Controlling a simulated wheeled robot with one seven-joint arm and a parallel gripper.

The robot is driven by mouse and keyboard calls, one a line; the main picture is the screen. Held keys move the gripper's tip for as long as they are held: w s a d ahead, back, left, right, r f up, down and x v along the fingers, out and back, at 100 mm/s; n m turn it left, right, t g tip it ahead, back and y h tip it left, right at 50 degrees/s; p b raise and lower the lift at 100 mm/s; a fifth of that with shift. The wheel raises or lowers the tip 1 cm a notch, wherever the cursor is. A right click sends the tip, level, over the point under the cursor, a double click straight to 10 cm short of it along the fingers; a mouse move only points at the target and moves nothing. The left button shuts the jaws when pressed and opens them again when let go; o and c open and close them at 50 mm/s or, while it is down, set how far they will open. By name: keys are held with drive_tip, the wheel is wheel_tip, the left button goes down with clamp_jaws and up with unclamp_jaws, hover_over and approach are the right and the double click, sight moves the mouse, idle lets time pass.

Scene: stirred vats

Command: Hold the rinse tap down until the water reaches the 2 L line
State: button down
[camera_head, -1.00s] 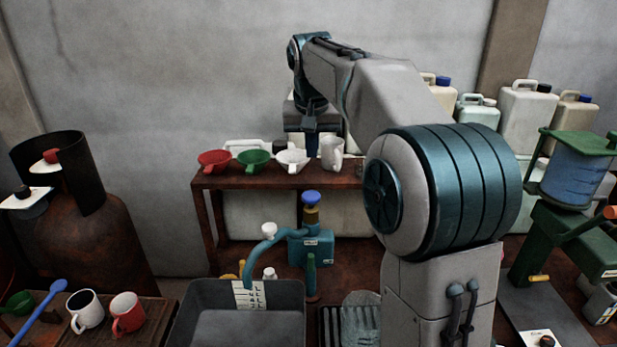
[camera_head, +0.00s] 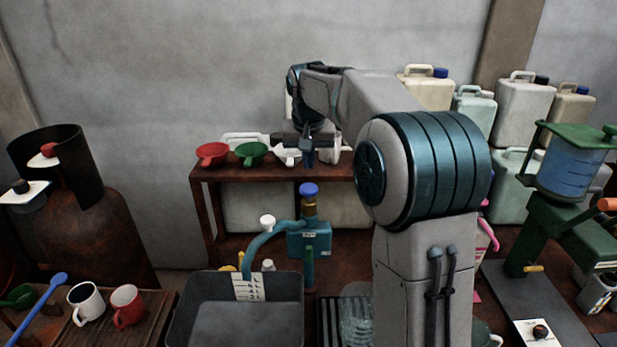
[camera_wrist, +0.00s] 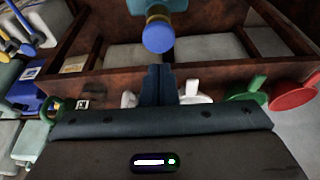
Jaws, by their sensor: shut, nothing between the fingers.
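The rinse tap (camera_head: 309,238) is a teal body with a blue round knob (camera_head: 309,189) on top and a curved spout over a grey basin (camera_head: 292,312). The knob also shows in the wrist view (camera_wrist: 158,36), just beyond my fingertips. A white scale strip (camera_head: 249,287) is fixed on the basin's back wall; its marks are too small to read. I cannot make out any water in the basin. My gripper (camera_head: 308,162) is shut and empty, pointing down a little above the knob and apart from it. Its dark fingers show in the wrist view (camera_wrist: 159,68).
A brown shelf (camera_head: 230,173) behind holds a red funnel (camera_head: 211,153), a green funnel (camera_head: 250,153) and white ware close to my gripper. Several canisters stand at the back right. Two mugs stand on a board left of the basin. My arm hides part of the right side.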

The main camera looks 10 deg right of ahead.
sight(309, 190)
drive_tip(key=x, duration=0.4)
drive_tip(key=s+p+x, duration=0.1)
drive_tip(key=x, duration=0.1)
drive_tip(key=shift+f, duration=0.2)
drive_tip(key=shift+a+f+b, duration=0.1)
drive_tip(key=shift+f+b, duration=0.85)
drive_tip(key=shift+f, duration=0.05)
drive_tip(key=shift+s, duration=0.1)
drive_tip(key=shift+f, duration=0.25)
idle(5.8)
